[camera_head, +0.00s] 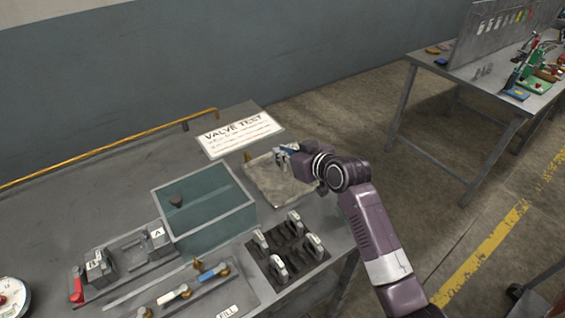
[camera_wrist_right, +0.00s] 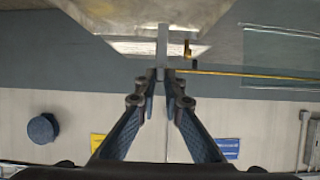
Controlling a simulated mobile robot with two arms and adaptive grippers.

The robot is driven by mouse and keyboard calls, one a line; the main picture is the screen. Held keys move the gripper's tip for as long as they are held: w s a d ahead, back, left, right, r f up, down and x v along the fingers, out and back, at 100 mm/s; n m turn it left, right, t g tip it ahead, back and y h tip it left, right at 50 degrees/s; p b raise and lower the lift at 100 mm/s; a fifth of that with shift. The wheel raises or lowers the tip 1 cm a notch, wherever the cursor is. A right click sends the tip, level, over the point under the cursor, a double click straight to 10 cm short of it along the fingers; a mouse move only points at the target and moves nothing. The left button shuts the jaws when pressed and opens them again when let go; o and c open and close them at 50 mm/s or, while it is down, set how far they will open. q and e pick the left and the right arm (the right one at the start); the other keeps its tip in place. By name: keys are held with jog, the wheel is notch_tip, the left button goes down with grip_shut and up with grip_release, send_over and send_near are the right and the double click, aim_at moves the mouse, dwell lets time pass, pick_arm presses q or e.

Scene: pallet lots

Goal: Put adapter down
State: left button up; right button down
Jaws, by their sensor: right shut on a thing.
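My right gripper (camera_head: 287,151) reaches over the far right part of the test bench, above or at the edge of a pale beige pad (camera_head: 268,187). In the right wrist view its fingers (camera_wrist_right: 167,82) are nearly together on a thin grey piece, which I take for the adapter (camera_wrist_right: 162,45). The adapter sticks out beyond the fingertips toward a pale surface. In the head view the gripper and wrist mostly hide it. I cannot tell whether it touches the pad. My left gripper is in neither view.
A teal box (camera_head: 205,215) stands left of the pad. A black rack (camera_head: 285,262) with several grey-white pieces is in front of it. A "VALVE TEST" sign (camera_head: 240,135) lies behind, near a yellow rail (camera_head: 100,150). Another bench (camera_head: 480,80) stands at the far right.

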aim_at(285, 165)
notch_tip(285, 165, down, 4)
jog(key=shift+f, duration=0.25)
jog(key=shift+f, duration=0.15)
jog(key=c, duration=2)
grip_release()
jog(key=shift+c, duration=0.2)
